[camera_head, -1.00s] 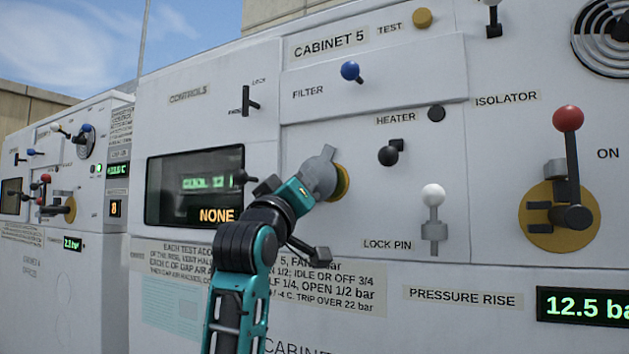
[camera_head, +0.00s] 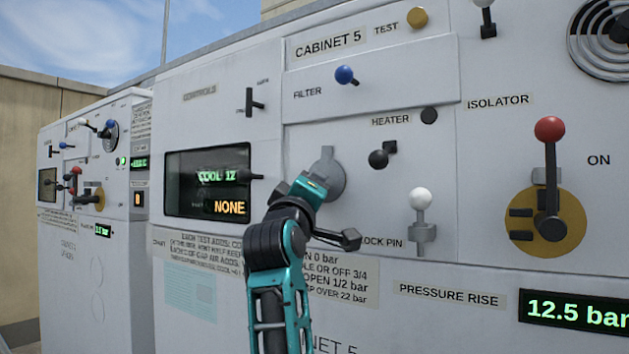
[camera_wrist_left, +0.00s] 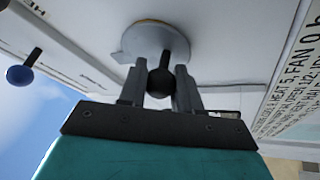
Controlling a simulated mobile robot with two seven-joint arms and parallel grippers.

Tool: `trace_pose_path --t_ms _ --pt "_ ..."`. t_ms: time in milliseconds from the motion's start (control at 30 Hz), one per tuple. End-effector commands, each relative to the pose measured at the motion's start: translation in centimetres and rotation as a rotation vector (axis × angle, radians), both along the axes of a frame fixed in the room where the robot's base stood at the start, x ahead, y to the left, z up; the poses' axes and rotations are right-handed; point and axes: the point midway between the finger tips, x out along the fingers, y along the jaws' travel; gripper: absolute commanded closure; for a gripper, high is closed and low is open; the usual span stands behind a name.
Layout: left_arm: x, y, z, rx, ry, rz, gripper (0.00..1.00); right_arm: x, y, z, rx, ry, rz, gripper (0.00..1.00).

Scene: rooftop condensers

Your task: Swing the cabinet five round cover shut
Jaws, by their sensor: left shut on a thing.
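The round cover (camera_head: 328,166) of cabinet five is a grey disc with a small tab. In the head view it lies nearly flat against the panel, and the yellow disc seen behind it earlier is hidden. In the wrist view the cover (camera_wrist_left: 152,42) shows a thin yellowish edge on its far side; I cannot tell whether any gap is left. My left gripper (camera_head: 310,188) is at the cover's lower part. In the wrist view my left gripper (camera_wrist_left: 160,92) is shut on the cover's dark ball knob (camera_wrist_left: 161,80). My right gripper is out of view.
The lock pin (camera_head: 421,205) with its white ball stands right of the cover, and the black heater knob (camera_head: 379,159) is above it. The isolator's red-ball lever (camera_head: 549,135) is further right. A display window (camera_head: 207,183) is on the left.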

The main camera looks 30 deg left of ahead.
Motion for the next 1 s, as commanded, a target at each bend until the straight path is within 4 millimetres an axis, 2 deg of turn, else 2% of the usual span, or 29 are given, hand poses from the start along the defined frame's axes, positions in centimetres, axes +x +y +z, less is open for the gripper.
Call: trace_pose_path --t_ms 200,733,767,1000 --pt "-0.02 0.05 0.19 -0.067 -0.002 -0.001 1.0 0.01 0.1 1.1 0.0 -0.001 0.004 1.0" --pt "-0.03 0.06 0.06 -0.09 -0.004 -0.001 1.0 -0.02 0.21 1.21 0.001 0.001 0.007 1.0" --pt "-0.03 0.06 0.06 -0.09 -0.004 -0.001 0.65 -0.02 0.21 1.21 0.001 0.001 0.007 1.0" --pt "-0.01 0.06 0.03 -0.089 -0.002 -0.001 0.43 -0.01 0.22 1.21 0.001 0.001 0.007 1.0"
